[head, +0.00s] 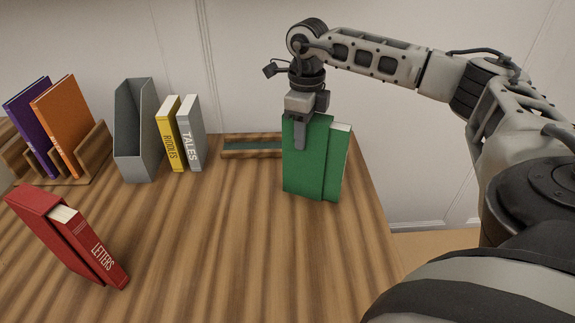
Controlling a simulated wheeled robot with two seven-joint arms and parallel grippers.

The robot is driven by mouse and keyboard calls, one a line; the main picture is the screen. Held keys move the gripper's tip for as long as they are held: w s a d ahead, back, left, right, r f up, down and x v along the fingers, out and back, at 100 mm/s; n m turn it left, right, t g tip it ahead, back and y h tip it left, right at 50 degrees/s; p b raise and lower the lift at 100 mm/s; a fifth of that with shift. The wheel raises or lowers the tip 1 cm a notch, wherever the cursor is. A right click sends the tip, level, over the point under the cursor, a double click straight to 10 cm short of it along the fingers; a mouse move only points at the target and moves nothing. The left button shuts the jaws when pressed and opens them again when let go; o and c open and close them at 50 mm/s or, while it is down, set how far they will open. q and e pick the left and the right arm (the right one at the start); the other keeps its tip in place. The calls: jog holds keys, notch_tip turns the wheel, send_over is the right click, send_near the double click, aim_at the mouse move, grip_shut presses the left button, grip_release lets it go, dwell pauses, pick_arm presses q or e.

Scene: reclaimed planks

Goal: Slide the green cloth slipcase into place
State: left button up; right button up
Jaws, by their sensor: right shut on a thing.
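The green cloth slipcase (302,172) stands upright near the right edge of the wooden table. My right gripper (301,135) is above it and shut on its upper part, with one finger down the near face. A green book (338,165) with a pale page block at its top sticks out of the slipcase's right side. How deep the book sits inside is hidden. A low wooden tray (235,155) with a dark green lining lies at the back edge, just left of the slipcase. My left gripper is not in view.
A yellow book (169,135) and a grey book (191,133) stand beside a grey file holder (136,130). Purple (32,125) and orange (65,122) books lean in a wooden rack (96,150). A red slipcase (45,225) with a LETTERS book (93,248) stands front left. The table's middle is clear.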

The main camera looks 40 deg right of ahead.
jog(key=shift+w+d, duration=0.2)
jog(key=shift+d, duration=0.5)
jog(key=shift+w+d, duration=0.25)
jog(key=shift+d, duration=0.5)
jog(key=shift+w+d, duration=0.2)
jog(key=shift+d, duration=0.5)
jog(key=o, duration=1.4)
pick_arm(q)
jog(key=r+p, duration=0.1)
jog(key=p, duration=0.2)
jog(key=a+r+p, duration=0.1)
jog(key=p, duration=0.2)
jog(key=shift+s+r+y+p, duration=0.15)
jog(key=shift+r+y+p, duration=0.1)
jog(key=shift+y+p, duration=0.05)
pick_arm(e)
notch_tip(320, 180, up, 7)
jog(key=o, duration=0.5)
jog(key=shift+o, duration=0.2)
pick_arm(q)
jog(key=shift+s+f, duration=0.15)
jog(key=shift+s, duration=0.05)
pick_arm(e)
notch_tip(320, 180, up, 8)
jog(key=shift+f, duration=0.25)
